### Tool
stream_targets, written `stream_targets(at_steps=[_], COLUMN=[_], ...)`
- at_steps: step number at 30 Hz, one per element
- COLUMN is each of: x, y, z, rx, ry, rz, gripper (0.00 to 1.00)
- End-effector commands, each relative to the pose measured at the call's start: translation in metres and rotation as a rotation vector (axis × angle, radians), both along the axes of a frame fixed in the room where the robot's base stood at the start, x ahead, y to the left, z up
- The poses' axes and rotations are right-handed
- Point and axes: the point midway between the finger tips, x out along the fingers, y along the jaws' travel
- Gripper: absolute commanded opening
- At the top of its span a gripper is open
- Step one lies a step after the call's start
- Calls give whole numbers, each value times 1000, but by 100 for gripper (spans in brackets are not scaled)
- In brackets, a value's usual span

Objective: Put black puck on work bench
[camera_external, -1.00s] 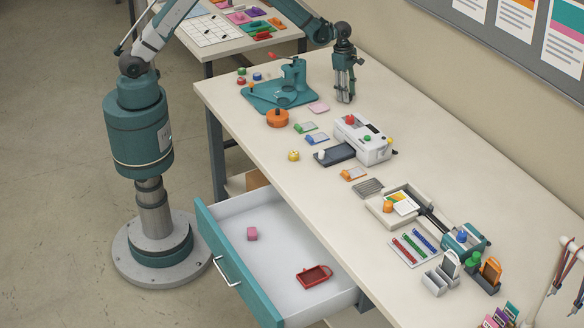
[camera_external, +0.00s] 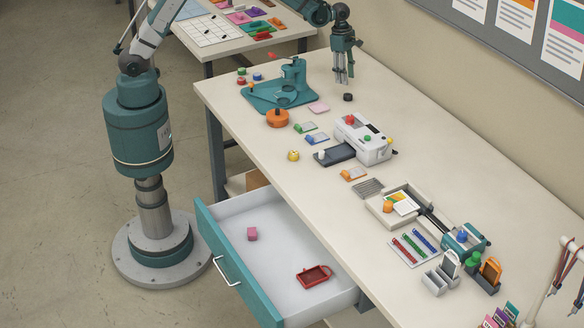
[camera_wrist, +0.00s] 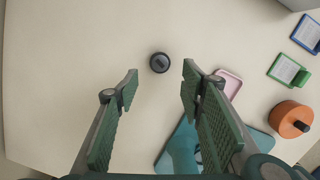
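The black puck (camera_external: 347,97) lies on the cream work bench (camera_external: 420,140), near its wall side, right of the teal press. In the wrist view the puck (camera_wrist: 159,62) sits beyond and between my fingertips, apart from both. My gripper (camera_external: 343,80) hangs above the bench, just up and left of the puck. Its two green fingers are spread wide and empty in the wrist view (camera_wrist: 160,80).
A teal press (camera_external: 285,88), a pink tag (camera_external: 318,108) and an orange round piece (camera_external: 278,118) stand near the puck. A white laminator (camera_external: 365,140) is further along. An open drawer (camera_external: 225,215) juts from the bench front. Bench around the puck is clear.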

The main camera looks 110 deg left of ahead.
Motion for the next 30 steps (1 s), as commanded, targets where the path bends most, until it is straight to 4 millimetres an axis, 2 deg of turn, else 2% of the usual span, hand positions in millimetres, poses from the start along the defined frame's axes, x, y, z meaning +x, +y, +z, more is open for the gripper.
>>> stream_targets(at_steps=[3, 10, 30], x=[-2, -5, -5], y=[1, 2, 2], z=[17, 34, 37], rx=[0, 0, 0], ry=[0, 0, 0], rz=[0, 0, 0], gripper=[39, 39, 39])
